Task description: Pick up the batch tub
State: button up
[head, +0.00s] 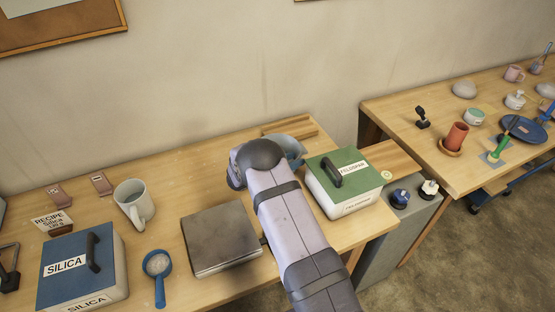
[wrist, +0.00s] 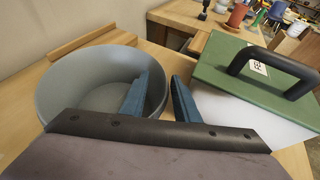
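The batch tub looks to be the round, open grey tub (wrist: 80,75) at the left of the wrist view. It stands on the table and looks empty. In the head view only part of the tub (head: 293,146) shows behind my arm. My gripper (wrist: 160,77) has its two blue fingers apart, at the tub's right side. The left finger appears inside the rim and the right finger outside, with the tub's right wall between them. I cannot tell whether either finger touches the wall.
A white box with a green handled lid (head: 345,168), labelled feldspar, stands close to the right of my gripper. A flat grey plate (head: 220,238) lies left of my arm. A wooden strip (wrist: 92,46) is behind the tub. A mug (head: 132,200) and silica box (head: 82,265) stand further left.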

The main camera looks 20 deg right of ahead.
grip_shut()
jog(key=shift+s, duration=0.1)
dwell(1.2)
